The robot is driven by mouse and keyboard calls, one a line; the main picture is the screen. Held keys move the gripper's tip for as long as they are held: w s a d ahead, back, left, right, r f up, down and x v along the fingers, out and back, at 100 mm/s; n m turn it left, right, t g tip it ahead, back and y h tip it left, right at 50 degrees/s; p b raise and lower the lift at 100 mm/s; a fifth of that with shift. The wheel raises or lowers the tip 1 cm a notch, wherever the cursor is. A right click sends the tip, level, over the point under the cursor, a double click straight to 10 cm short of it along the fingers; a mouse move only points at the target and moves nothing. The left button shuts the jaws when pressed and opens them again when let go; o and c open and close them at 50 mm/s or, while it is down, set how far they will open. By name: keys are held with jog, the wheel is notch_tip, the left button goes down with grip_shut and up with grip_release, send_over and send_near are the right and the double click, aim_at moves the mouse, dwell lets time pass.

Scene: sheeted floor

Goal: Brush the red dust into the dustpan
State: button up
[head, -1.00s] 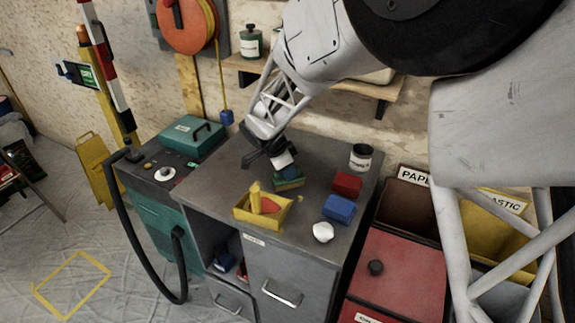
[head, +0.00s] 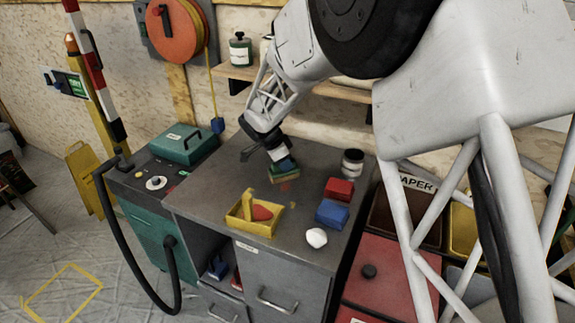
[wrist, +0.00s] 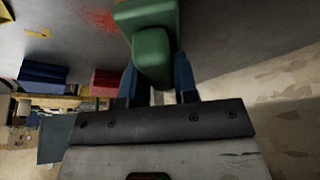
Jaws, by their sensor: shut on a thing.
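In the wrist view the brush (wrist: 152,45) sits between my two blue fingers (wrist: 157,78). It is low over the grey cabinet top. Red dust (head: 286,186) shows as a faint patch just in front of the brush, and as a red smear beside it in the wrist view (wrist: 100,18). The yellow dustpan (head: 238,226) lies nearer the front edge, with a red heap (head: 262,212) inside. I cannot tell whether the bristles touch the top.
A red block (head: 339,189), a blue block (head: 332,213) and a white lump (head: 316,238) lie to the right. A jar (head: 352,163) stands behind them. A teal case (head: 184,145) is on the unit at left. The top left of the dustpan is clear.

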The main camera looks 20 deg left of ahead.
jog(key=shift+s+d, duration=0.1)
jog(key=shift+s, duration=3.85)
jog(key=shift+w+a, duration=0.1)
jog(key=shift+a, duration=0.75)
jog(key=shift+w, duration=3.75)
jog(key=shift+w+r, duration=0.1)
jog(key=shift+w, duration=0.1)
jog(key=shift+r, duration=3.9)
jog(key=shift+s, duration=0.1)
